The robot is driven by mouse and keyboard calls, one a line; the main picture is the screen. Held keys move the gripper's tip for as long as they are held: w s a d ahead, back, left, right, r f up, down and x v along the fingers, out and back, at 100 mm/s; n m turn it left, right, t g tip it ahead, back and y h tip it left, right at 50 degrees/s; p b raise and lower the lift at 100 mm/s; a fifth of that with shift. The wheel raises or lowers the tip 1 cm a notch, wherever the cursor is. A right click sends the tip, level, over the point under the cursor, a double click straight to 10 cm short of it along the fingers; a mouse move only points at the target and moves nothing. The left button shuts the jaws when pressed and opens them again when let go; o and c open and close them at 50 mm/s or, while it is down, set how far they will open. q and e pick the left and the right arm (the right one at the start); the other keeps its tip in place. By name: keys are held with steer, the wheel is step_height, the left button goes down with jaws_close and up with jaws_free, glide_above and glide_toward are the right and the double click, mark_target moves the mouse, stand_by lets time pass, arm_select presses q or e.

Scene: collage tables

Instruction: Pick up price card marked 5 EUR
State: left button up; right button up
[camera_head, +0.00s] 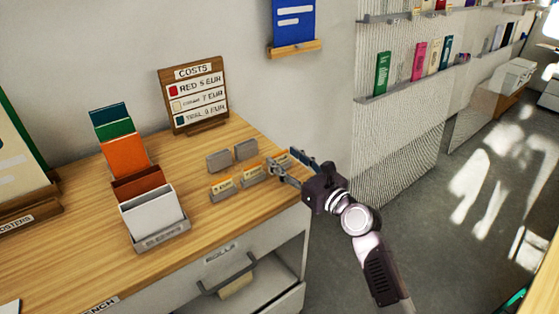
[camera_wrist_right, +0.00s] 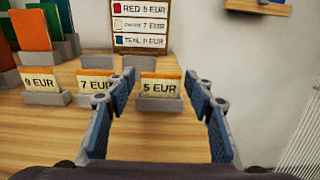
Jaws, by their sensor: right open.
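The price card marked 5 EUR (camera_wrist_right: 159,87) stands in a small grey holder (camera_wrist_right: 158,104) in the right wrist view. It has an orange top edge. My right gripper (camera_wrist_right: 160,115) is open, with one finger on each side of the card in that view and the card ahead, apart from the fingers. In the head view my right gripper (camera_head: 290,167) reaches over the right end of the wooden bench and partly hides the card there. My left gripper is in neither view.
The cards marked 7 EUR (camera_wrist_right: 95,86) and 9 EUR (camera_wrist_right: 40,83) stand to the left in holders. Empty grey holders (camera_head: 219,160) are behind. A COSTS board (camera_head: 194,94) and a rack of coloured sheets (camera_head: 150,212) stand on the bench (camera_head: 80,250). An open drawer (camera_head: 262,285) is below.

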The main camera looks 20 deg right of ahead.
steer(key=shift+x, duration=1.25)
steer(key=shift+w+f, duration=0.1)
steer(key=shift+w, duration=0.1)
steer(key=c, duration=0.6)
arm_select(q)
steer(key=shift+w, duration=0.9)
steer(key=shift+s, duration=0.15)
